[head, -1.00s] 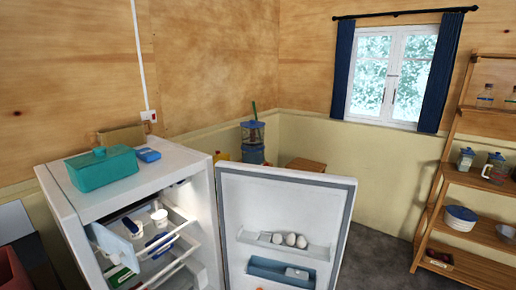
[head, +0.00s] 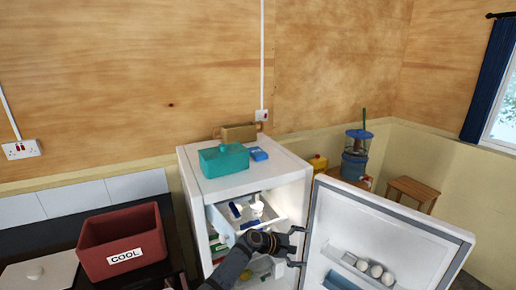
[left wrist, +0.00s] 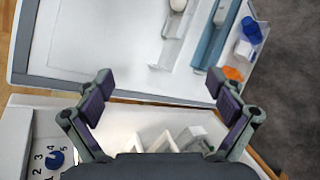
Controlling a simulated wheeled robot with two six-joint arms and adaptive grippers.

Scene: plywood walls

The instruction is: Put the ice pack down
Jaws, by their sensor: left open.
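My left gripper (head: 298,247) is in front of the open fridge (head: 196,185), beside the open fridge door (head: 395,225). Its jaws are apart with nothing between them, as the left wrist view also shows (left wrist: 160,82). I cannot say for certain which thing is the ice pack. A small blue block (head: 258,153) lies on the fridge top, and a dark blue item (head: 235,211) lies in the upper compartment beside a white cup (head: 257,207). My left arm hides part of the lower shelves. My right gripper is not in view.
A red box marked COOL (head: 122,240) stands on the dark counter at left. A teal box (head: 224,160) sits on the fridge top. The door shelf holds several eggs (head: 375,271). A numbered dial (left wrist: 55,159) shows in the left wrist view.

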